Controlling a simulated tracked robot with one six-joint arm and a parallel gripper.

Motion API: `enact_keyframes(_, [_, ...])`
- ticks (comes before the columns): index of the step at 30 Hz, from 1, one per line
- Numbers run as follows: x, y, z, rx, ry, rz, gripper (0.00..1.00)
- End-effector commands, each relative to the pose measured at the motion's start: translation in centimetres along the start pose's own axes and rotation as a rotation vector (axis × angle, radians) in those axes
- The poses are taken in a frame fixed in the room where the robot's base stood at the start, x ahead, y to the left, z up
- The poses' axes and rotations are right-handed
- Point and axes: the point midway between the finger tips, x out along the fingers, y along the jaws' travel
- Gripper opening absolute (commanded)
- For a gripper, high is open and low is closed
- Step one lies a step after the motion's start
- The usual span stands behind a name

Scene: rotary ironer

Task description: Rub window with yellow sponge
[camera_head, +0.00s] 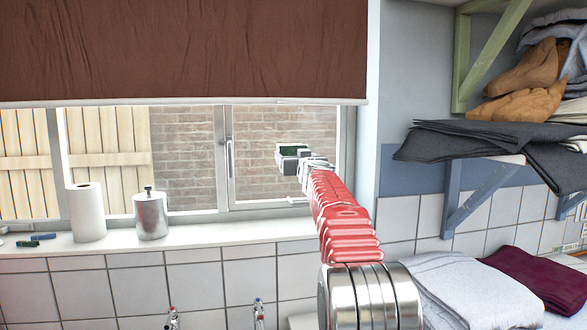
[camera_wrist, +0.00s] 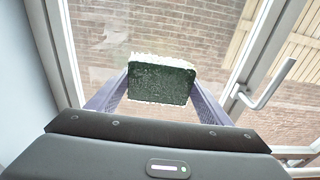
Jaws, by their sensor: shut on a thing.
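A block-shaped sponge (camera_wrist: 162,82) with a dark green face and a whitish edge is held between the two fingers of my gripper (camera_wrist: 158,92) in the wrist view. No yellow shows on it. In the head view my gripper (camera_head: 296,158) is shut on the sponge (camera_head: 288,151) in front of the right-hand pane of the window (camera_head: 262,180). The window glass (camera_wrist: 205,30) fills the background of the wrist view, with a brick wall behind it. I cannot tell whether the sponge touches the glass.
The window handle (camera_head: 230,158) is left of my gripper. A paper roll (camera_head: 87,212) and a metal canister (camera_head: 151,214) stand on the sill (camera_head: 200,237). A brown blind (camera_head: 180,50) hangs above. A shelf bracket (camera_head: 478,195) and dark cloths (camera_head: 490,138) are at the right.

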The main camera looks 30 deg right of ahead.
Motion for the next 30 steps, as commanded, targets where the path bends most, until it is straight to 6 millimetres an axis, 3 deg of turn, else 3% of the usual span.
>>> enact_keyframes(7, [0.5,0.2,-0.9,-0.001,0.035,0.021,0.55])
enact_keyframes(30, [1.2,0.3,-1.0,-0.003,0.04,0.02,0.55])
